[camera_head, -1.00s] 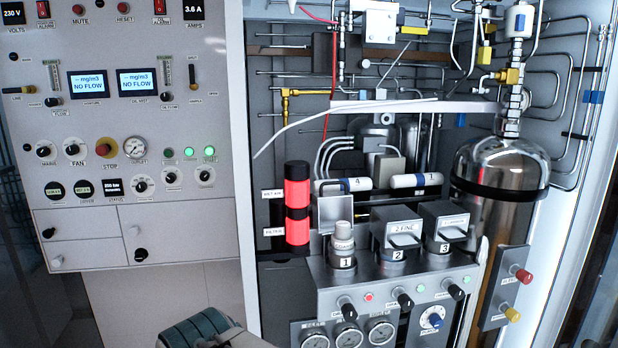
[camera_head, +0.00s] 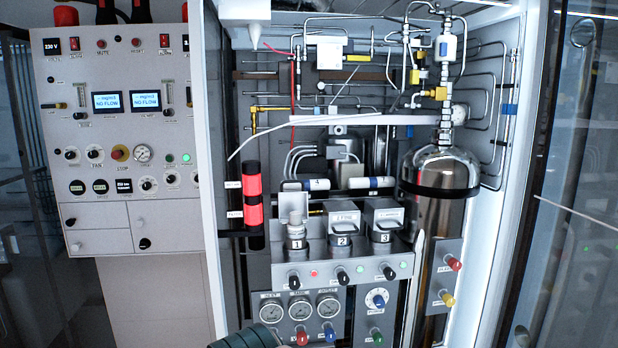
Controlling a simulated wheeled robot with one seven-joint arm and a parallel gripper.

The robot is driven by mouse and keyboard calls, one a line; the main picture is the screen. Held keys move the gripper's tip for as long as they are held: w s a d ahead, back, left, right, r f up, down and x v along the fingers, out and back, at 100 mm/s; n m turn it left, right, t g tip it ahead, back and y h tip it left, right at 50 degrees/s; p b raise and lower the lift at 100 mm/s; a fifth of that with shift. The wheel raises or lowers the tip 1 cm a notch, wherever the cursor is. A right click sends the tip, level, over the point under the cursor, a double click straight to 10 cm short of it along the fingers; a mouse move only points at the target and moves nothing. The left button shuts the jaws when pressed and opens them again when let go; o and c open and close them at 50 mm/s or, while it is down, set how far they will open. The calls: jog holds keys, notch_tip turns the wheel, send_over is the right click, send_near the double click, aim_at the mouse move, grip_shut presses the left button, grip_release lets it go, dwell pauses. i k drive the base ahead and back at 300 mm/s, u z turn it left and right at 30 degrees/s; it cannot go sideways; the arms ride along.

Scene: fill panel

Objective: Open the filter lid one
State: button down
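Filter one (camera_head: 296,232) is at the left of a row of three on the grey filter panel (camera_head: 345,268), marked 1. A light grey cylinder stands upright in it, exposed. A grey plate, which looks like its lid (camera_head: 291,186), appears raised behind the cylinder. Filter two (camera_head: 342,222) and filter three (camera_head: 383,219) have grey box-like covers with handles over them. My gripper's fingers are not in view. A dark, ribbed piece at the bottom edge looks like part of my arm, below the gauges and apart from the filters.
A red-banded black column (camera_head: 252,198) stands left of filter one. A steel tank (camera_head: 438,215) is at the right. A thin pale bar (camera_head: 345,119) crosses above the filters. Knobs and gauges (camera_head: 299,307) line the panel front. A control cabinet (camera_head: 125,150) stands at the left.

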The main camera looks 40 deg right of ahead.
aim_at(288, 201)
jog(key=z, duration=0.9)
jog(key=i, duration=0.1)
jog(key=z, duration=0.05)
